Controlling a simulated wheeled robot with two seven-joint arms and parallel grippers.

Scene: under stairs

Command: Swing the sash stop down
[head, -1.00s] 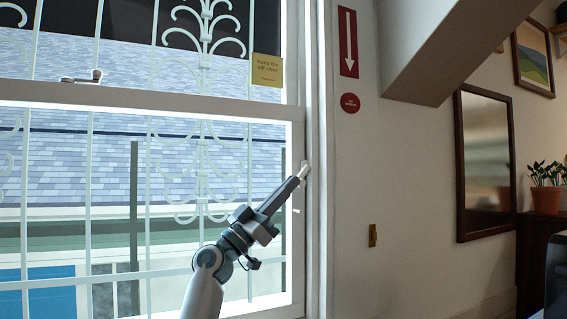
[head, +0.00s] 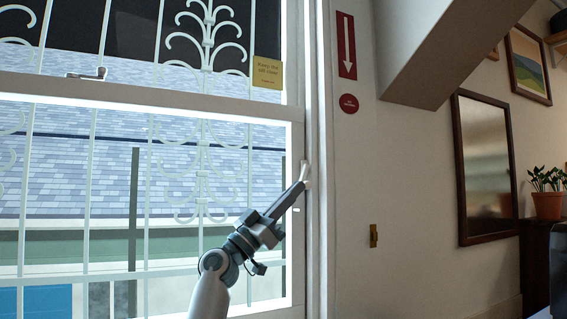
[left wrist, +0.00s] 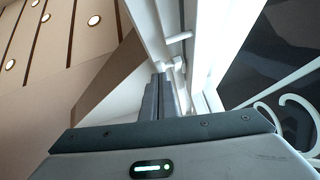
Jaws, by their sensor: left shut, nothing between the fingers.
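The sash stop looks like a small white lever (head: 306,172) on the right side frame of the window, just above the meeting of my fingertips and the frame. My left gripper (head: 302,184) comes up from lower left, fingers shut and empty, its tips at the lever. In the left wrist view the shut fingers (left wrist: 162,92) point at a white piece (left wrist: 171,64) that appears to be the lever. I cannot tell whether they touch. A short white peg (head: 296,210) sits lower on the frame; a peg also shows in the left wrist view (left wrist: 180,37). My right gripper is not in view.
The sash rail (head: 150,103) crosses the window, with a metal latch (head: 88,74) and a yellow note (head: 267,72). White bars (head: 203,150) stand behind the glass. A red down-arrow sign (head: 346,45) and a brass plate (head: 373,236) are on the wall to the right.

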